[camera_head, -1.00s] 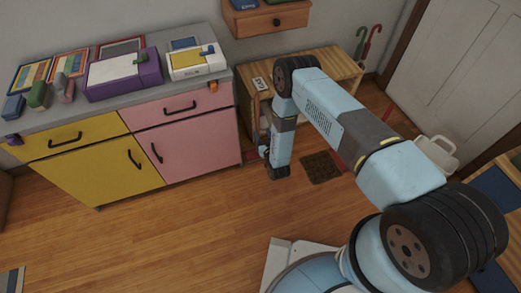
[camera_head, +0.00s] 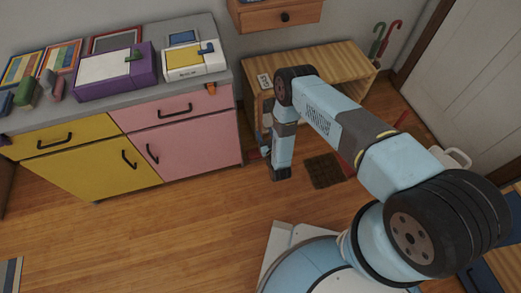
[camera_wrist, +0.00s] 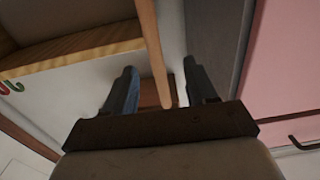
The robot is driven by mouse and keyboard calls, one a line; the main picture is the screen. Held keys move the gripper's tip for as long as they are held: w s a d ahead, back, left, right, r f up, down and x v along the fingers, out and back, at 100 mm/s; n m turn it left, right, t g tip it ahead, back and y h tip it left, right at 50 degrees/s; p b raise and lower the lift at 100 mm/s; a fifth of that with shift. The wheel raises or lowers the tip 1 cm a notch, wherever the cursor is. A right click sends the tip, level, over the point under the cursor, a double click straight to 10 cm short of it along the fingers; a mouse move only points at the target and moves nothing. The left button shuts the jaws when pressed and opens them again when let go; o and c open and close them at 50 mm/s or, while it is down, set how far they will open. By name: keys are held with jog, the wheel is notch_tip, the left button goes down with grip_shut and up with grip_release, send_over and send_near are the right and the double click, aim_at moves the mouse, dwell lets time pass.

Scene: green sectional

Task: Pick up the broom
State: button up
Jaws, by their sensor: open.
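A light wooden stick (camera_wrist: 155,50), which looks like the broom's handle, shows in the wrist view. It runs down from the top edge into the space between my fingers. My gripper (camera_wrist: 162,88) is open, with one blue-grey finger on each side of the stick. I cannot tell whether either finger touches it. The broom's head cannot be made out.
The pink cabinet also shows close on the right of the wrist view (camera_wrist: 293,65). The bench is at its upper left (camera_wrist: 75,48). A brown mat (camera_head: 323,171) lies on the floor. Umbrellas (camera_head: 388,38) stand beyond the bench by the door (camera_head: 465,75). The wooden floor in front is clear.

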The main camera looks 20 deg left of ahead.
aim_at(261, 118)
jog(key=shift+w+d+x, duration=0.1)
jog(key=shift+d+x, duration=0.05)
jog(key=shift+x, duration=1.75)
jog(key=shift+w+d+x, duration=0.1)
jog(key=shift+d+x, duration=0.1)
jog(key=shift+x, duration=1.75)
jog(key=shift+w+d+x, duration=0.15)
jog(key=shift+x, duration=1.75)
jog(key=shift+f, duration=0.1)
jog(key=shift+c, duration=0.2)
grip_shut()
